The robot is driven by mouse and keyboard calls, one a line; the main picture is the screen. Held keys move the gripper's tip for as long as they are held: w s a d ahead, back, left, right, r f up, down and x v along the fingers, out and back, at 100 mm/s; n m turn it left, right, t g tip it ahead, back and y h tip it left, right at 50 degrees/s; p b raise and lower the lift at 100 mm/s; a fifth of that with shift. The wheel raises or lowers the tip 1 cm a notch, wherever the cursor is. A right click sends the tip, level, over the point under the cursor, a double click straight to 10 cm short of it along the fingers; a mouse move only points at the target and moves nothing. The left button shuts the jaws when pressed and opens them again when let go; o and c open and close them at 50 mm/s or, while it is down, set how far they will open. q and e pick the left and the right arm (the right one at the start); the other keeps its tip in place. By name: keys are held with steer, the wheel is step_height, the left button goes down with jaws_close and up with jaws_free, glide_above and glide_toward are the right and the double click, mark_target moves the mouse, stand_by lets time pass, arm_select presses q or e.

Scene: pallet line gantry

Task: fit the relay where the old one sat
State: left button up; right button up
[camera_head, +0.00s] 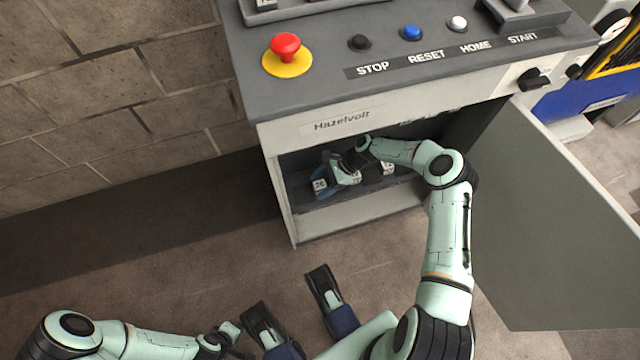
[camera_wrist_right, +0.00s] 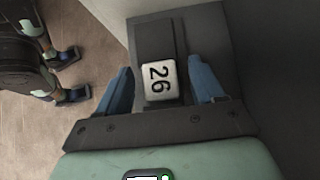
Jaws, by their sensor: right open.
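A relay-like block with a white face marked 26 (camera_wrist_right: 160,80) sits on a dark grey mount (camera_wrist_right: 205,35) in the right wrist view. The same marking shows inside the cabinet in the head view (camera_head: 320,185). My right gripper (camera_wrist_right: 163,82) is open, with one blue finger on each side of the block and a visible gap to each. In the head view the right gripper (camera_head: 340,175) is inside the cabinet, partly covered by its own wrist.
The cabinet (camera_head: 350,208) stands open, its door (camera_head: 560,220) swung out right of my right arm. Another white label (camera_head: 387,168) shows inside, unreadable. Above are a red stop button (camera_head: 286,46) and several small buttons. Floor in front is open; a block wall (camera_head: 100,90) is left.

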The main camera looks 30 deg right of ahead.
mark_target(355, 174)
steer(key=s+d, duration=0.1)
steer(key=d, duration=0.6)
steer(key=s+d, duration=0.1)
steer(key=d, duration=0.3)
steer(key=shift+s+r, duration=0.15)
steer(key=shift+s, duration=0.15)
steer(key=shift+s+d, duration=0.15)
steer(key=shift+d, duration=0.4)
arm_select(q)
steer(key=shift+w+r, duration=0.25)
arm_select(e)
steer(key=shift+r, duration=0.1)
